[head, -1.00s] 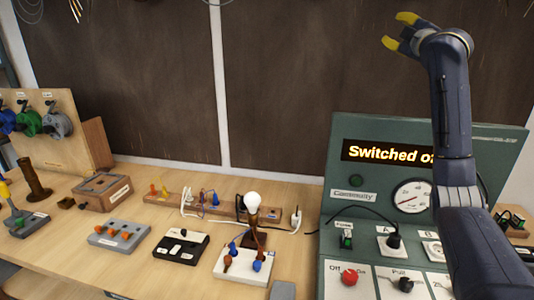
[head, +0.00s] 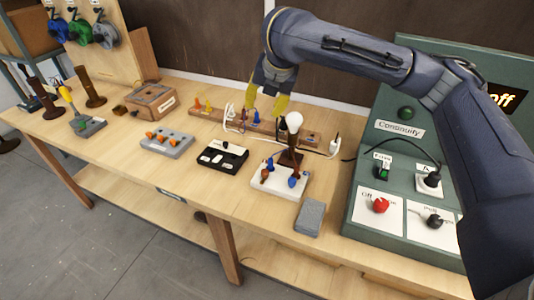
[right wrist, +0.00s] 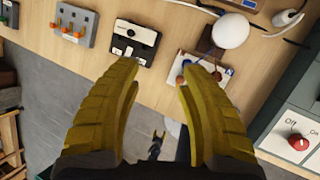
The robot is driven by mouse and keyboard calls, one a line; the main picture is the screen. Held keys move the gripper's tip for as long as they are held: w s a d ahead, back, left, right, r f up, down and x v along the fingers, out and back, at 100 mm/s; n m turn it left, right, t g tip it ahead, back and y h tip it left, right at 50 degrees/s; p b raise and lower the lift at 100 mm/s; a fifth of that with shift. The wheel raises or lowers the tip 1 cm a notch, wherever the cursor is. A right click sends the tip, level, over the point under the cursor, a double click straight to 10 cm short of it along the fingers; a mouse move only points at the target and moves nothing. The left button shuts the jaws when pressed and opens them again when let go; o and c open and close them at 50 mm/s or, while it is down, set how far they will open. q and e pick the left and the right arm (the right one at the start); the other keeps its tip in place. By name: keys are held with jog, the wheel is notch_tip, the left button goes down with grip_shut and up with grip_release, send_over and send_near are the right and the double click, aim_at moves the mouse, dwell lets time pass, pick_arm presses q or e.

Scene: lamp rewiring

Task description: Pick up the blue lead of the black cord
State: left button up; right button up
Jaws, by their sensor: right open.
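My right gripper (head: 265,102) is open and empty in the head view. It points down above the wooden board at the back of the bench, left of the bulb. Its yellow fingers spread wide in the right wrist view (right wrist: 160,78). A black cord (head: 408,139) arches from a plug on the green panel toward the left; I cannot make out its blue lead. A white terminal block (head: 266,185) carries blue and brown parts below the lamp bulb (head: 294,121). In the right wrist view, the block (right wrist: 195,80) lies partly behind a finger. My left gripper is out of view.
The green test panel (head: 398,185) stands at the right. A grey block (head: 310,217), a black switch box (head: 223,157) and a grey terminal block (head: 167,143) sit on the bench. The wooden board (head: 207,116) holds coloured caps and a white cord. Bench room is free at the front left.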

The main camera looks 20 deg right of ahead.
jog(key=s+f+n+g+h, duration=0.2)
jog(key=s+f, duration=0.3)
jog(key=f, duration=0.1)
send_near(271, 160)
jog(key=x, duration=0.7)
jog(key=shift+s+a+f, duration=0.1)
jog(key=shift+s+a, duration=0.05)
jog(key=shift+s, duration=0.1)
jog(key=shift+x, duration=2.3)
jog(key=shift+w, duration=0.2)
jog(key=shift+c, duration=0.5)
grip_shut()
